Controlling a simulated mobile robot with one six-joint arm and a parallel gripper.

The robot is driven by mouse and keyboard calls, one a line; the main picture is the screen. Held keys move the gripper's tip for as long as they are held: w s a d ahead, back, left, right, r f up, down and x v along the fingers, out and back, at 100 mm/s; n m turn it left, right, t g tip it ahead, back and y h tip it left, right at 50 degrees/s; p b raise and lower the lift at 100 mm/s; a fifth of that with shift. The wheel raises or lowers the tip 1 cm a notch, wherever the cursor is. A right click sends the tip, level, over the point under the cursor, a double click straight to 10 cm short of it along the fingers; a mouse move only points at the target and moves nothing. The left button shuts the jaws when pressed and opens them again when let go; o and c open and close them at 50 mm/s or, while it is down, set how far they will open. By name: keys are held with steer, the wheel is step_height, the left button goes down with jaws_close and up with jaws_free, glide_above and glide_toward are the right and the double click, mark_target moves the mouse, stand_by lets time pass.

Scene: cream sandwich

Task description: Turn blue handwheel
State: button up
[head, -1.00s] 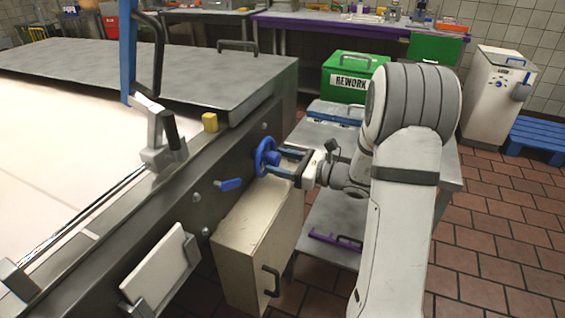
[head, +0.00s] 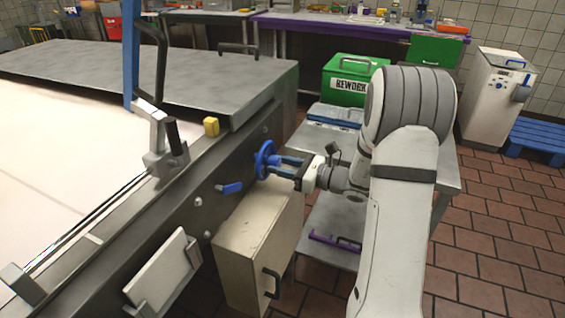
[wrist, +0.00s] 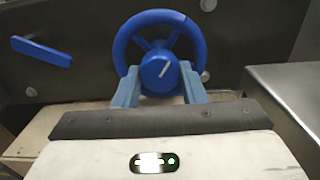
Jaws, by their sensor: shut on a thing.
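The blue handwheel (head: 264,159) stands on the dark side panel of the machine, in the middle of the head view. In the wrist view the blue handwheel (wrist: 161,20) faces me, with spokes and a round hub that bears a white line. My gripper (head: 286,166) comes from the right with its blue fingers at the wheel's hub. In the wrist view the fingers of my gripper (wrist: 158,82) stand on either side of the hub and are shut on it. The wheel's rim lies beyond the fingers.
A blue lever (head: 229,188) sticks out left of the wheel and also shows in the wrist view (wrist: 41,51). A cream box (head: 240,245) with a handle is below the wheel. A metal cart (head: 330,135) with a green REWORK box (head: 350,95) stands behind my arm.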

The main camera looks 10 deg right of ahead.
steer(key=m+p, duration=0.1)
steer(key=p, duration=0.1)
steer(key=m+p, duration=0.2)
steer(key=p, duration=0.1)
steer(key=shift+r, duration=0.35)
steer(key=m+p, duration=0.4)
steer(key=p, duration=0.2)
steer(key=shift+m, duration=0.4)
steer(key=m+p, duration=0.4)
steer(key=shift+s+f+p, duration=0.1)
steer(key=shift+p, duration=0.25)
steer(key=shift+f+m+p, duration=0.15)
steer(key=shift+m+p, duration=1.05)
steer(key=shift+m, duration=0.3)
steer(key=shift+f, duration=0.1)
steer(key=o, duration=1)
